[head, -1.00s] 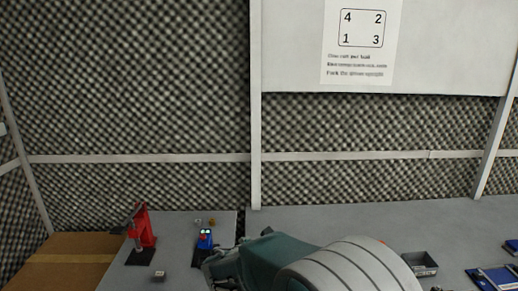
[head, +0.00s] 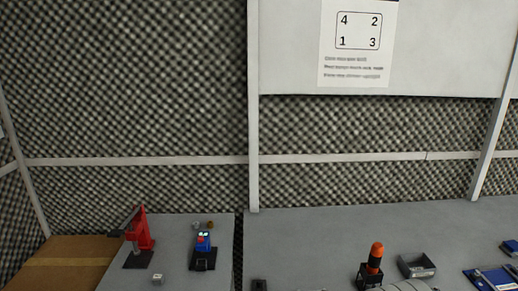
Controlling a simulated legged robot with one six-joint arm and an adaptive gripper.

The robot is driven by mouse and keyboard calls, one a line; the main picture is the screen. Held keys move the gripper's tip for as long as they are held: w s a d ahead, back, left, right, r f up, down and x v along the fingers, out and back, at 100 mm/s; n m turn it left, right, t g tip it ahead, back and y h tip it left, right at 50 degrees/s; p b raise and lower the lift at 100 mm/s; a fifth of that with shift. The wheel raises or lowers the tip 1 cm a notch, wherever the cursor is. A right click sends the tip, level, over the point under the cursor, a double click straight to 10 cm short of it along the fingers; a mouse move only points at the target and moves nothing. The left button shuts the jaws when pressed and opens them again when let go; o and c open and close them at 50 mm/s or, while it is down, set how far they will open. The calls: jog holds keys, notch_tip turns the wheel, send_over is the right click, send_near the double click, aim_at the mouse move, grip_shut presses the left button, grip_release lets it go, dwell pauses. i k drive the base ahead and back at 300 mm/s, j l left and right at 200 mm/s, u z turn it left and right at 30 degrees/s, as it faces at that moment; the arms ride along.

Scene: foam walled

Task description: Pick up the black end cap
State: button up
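A small dark block (head: 259,285) sits at the bottom edge of the head view, on the grey table just right of the gap. It is partly cut off, and I cannot tell whether it is the black end cap. No other thing is clearly recognisable as an end cap. My gripper is out of the picture. Only a pale curved part of my arm shows at the bottom edge, right of centre.
A red press (head: 142,232) and a blue device (head: 204,243) stand on the left table, with a small grey block (head: 158,279) in front. An orange-topped cylinder (head: 376,256) stands in a black holder (head: 369,276) beside a grey tray (head: 418,266). Blue trays (head: 492,279) lie far right.

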aim_at(201, 265)
jog(key=j, duration=0.8)
jog(key=i+j+u, duration=0.1)
jog(key=j, duration=0.65)
